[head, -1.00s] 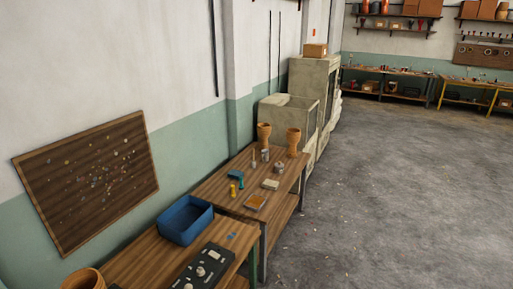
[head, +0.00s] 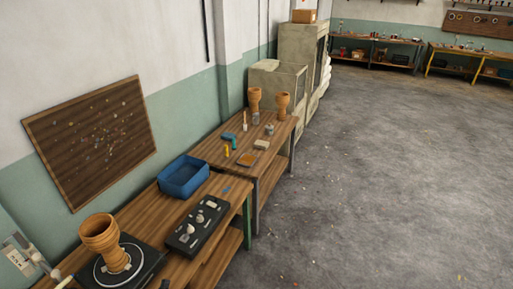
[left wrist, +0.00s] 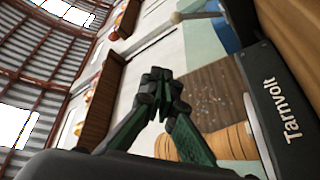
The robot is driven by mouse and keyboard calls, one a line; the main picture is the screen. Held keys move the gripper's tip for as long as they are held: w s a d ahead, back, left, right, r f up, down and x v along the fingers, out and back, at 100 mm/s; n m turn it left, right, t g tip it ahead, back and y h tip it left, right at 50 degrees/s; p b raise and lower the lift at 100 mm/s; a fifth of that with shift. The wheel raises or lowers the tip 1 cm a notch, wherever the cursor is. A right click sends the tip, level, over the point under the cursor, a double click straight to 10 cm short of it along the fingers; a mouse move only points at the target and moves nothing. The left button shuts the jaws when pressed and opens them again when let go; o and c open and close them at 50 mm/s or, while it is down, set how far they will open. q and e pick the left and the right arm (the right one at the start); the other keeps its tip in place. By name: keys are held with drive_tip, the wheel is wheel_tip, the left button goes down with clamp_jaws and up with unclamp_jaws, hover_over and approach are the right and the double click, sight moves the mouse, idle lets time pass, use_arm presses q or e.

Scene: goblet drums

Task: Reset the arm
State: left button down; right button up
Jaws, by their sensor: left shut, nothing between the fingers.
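My left gripper (left wrist: 162,92) shows in the left wrist view, with dark fingers on green links. Its fingertips are together with nothing between them. I cannot make out this gripper clearly in the head view. My right gripper is not in view. A brown goblet drum (head: 101,233) stands upright on a black round turntable (head: 118,266) on the near bench. A ribbed wooden surface, probably this drum, also shows behind the fingers in the left wrist view (left wrist: 232,142).
The near bench (head: 150,215) also holds a blue bin (head: 183,176) and a black tray (head: 197,224) with small parts. Two goblet drums (head: 254,99) (head: 283,104) stand on the farther bench. A wooden board (head: 92,140) hangs on the wall.

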use_arm(q)
drive_tip(key=s+d+f+m+g+y, duration=0.1)
drive_tip(key=s+f+m+g, duration=0.3)
drive_tip(key=s+f+g, duration=0.55)
drive_tip(key=s+a+m+g+y, duration=0.25)
drive_tip(key=s+g, duration=0.65)
drive_tip(key=s, duration=1.3)
wheel_tip(320, 180, down, 28)
drive_tip(key=s+d+m+g+h, duration=0.1)
drive_tip(key=s+d, duration=0.1)
drive_tip(key=s, duration=0.1)
drive_tip(key=s+f+m+g, duration=0.1)
drive_tip(key=s+f, duration=1.6)
drive_tip(key=s, duration=0.3)
drive_tip(key=shift+s+a+f, duration=0.15)
drive_tip(key=shift+a+f, duration=0.05)
drive_tip(key=shift+f, duration=0.1)
